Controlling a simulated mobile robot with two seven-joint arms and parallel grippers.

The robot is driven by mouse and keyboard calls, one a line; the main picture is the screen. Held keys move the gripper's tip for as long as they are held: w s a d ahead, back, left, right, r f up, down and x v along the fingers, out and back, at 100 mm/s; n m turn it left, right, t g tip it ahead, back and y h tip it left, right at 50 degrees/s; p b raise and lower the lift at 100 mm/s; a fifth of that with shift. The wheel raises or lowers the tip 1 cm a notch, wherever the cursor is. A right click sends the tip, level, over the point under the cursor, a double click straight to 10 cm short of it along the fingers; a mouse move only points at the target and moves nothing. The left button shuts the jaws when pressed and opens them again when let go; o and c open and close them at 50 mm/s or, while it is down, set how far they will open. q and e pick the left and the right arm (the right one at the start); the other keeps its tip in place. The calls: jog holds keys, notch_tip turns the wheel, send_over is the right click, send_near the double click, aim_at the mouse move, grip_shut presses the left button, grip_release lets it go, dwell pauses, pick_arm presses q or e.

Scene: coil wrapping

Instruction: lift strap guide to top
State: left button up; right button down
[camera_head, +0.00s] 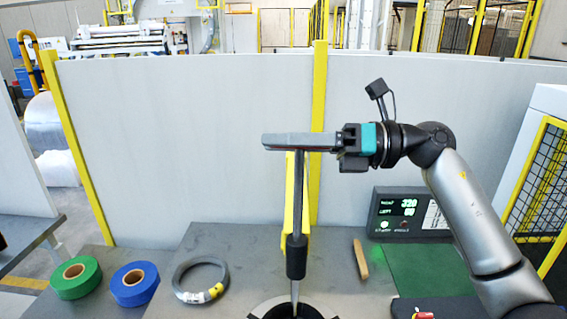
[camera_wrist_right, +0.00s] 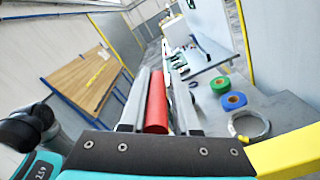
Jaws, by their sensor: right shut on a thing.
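My right gripper (camera_head: 272,142) reaches in from the right, its long grey fingers level, high above the bench at the top of an upright metal rod (camera_head: 298,195). The rod has a black sleeve (camera_head: 296,257) low down and meets a dark round base (camera_head: 295,310) at the bottom edge. In the right wrist view a red cylinder (camera_wrist_right: 157,103) lies between the fingers of the gripper (camera_wrist_right: 151,72). It appears to be the strap guide's grip; the fingers hide most of it in the head view. My left gripper is not in view.
On the bench stand a green tape roll (camera_head: 76,277), a blue tape roll (camera_head: 135,284) and a grey coil (camera_head: 201,281) with a yellow tag. A wooden stick (camera_head: 361,259) lies right of the rod, near a display box (camera_head: 408,214) and a green mat (camera_head: 430,268).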

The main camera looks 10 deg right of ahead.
notch_tip(320, 180, up, 8)
jog(key=p, duration=0.3)
jog(key=shift+s+f, duration=0.1)
jog(key=c, duration=1.1)
grip_release()
jog(key=shift+o, duration=1.4)
jog(key=shift+s, duration=0.2)
jog(key=shift+o, duration=0.3)
jog(key=shift+w, duration=0.1)
jog(key=shift+f, duration=0.1)
